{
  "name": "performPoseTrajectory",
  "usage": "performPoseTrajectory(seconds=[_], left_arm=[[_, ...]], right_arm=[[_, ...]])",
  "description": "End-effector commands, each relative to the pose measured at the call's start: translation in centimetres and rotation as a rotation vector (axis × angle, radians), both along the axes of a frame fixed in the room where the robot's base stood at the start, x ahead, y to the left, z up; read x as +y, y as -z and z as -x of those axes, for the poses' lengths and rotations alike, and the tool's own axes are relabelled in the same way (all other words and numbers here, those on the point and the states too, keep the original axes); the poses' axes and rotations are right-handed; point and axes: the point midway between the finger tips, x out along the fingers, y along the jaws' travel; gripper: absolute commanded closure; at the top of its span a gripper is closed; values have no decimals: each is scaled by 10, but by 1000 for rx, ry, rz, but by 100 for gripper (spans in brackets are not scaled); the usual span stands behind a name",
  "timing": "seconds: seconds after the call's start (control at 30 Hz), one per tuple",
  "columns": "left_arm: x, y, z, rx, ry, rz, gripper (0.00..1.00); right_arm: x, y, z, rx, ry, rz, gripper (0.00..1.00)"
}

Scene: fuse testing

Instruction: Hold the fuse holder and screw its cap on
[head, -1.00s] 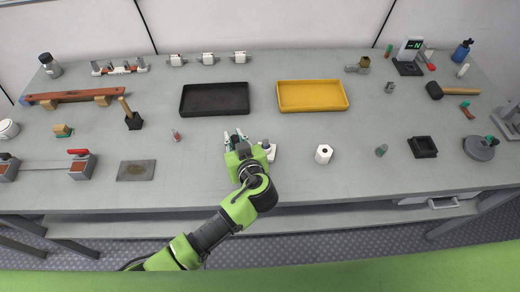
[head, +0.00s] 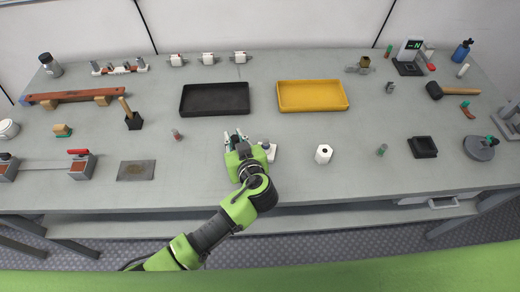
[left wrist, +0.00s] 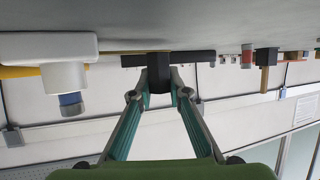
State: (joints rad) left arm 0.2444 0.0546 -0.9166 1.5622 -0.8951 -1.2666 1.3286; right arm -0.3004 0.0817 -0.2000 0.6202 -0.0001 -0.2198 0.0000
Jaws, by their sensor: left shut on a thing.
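My left gripper (head: 235,137) is low over the front middle of the bench, its arm coming in from the front. In the left wrist view, which is upside down, its fingers (left wrist: 158,92) close on a small dark block (left wrist: 158,72). This block may be the fuse holder; its details are too small to tell. A white plate (left wrist: 40,46) with a white post (left wrist: 64,77) and blue-grey tip stands beside the gripper. The plate also shows in the head view (head: 271,154), just right of the gripper. I cannot tell which piece is the cap. My right gripper is in neither view.
A black tray (head: 183,107) and a yellow tray (head: 282,107) lie behind the gripper. A white piece with a hole (head: 323,154) stands to the right, and a dark square holder (head: 423,148) farther right. A flat grey plate (head: 136,171) lies left. Bench between is clear.

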Motion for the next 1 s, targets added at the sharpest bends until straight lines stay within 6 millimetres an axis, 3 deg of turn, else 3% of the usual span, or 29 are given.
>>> performPoseTrajectory(seconds=[1.0], left_arm=[[0, 7, 2, 7, 2, -2, 100]], right_arm=[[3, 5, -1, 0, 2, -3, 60]])
